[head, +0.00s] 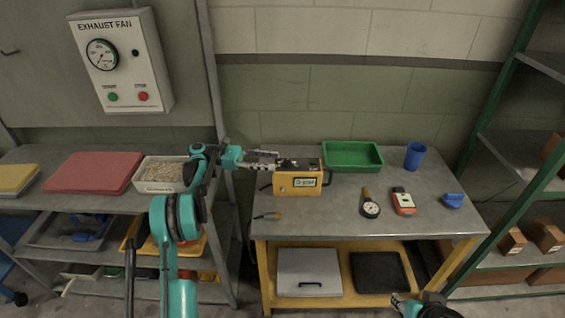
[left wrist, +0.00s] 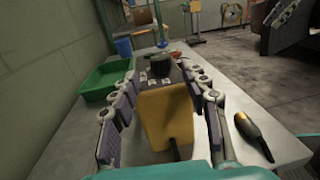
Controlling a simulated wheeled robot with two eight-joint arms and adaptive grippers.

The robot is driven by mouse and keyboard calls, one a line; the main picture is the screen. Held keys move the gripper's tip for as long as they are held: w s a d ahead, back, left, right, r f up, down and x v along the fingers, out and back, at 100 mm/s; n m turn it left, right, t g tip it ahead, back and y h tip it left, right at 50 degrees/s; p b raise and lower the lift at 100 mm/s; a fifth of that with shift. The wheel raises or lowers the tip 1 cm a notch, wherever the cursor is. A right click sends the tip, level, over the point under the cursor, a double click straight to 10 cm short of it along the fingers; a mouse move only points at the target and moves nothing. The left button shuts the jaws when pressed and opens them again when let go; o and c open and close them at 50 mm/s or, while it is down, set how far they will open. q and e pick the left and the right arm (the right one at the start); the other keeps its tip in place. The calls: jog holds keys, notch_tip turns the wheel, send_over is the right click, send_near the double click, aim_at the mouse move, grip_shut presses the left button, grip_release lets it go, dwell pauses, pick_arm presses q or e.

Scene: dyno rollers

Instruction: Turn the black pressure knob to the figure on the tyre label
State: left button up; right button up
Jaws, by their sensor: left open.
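A yellow box (head: 298,184) stands on the grey workbench, with a small label (head: 305,183) on its front that is too small to read. The black knob (left wrist: 159,62) sits on the box's dark top in the left wrist view; in the head view it is hard to make out behind the fingers. My left gripper (head: 284,162) reaches in from the left at the height of the box top. Its fingers (left wrist: 161,80) are open, one on each side of the box, with the knob beyond their tips. My right gripper (head: 403,302) shows only partly at the bottom edge.
The front middle of the bench is clear.

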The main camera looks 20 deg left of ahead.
pick_arm(q)
jog(key=a, duration=0.3)
jog(key=s+a, duration=0.1)
jog(key=a, duration=0.1)
jog(key=shift+a, duration=0.3)
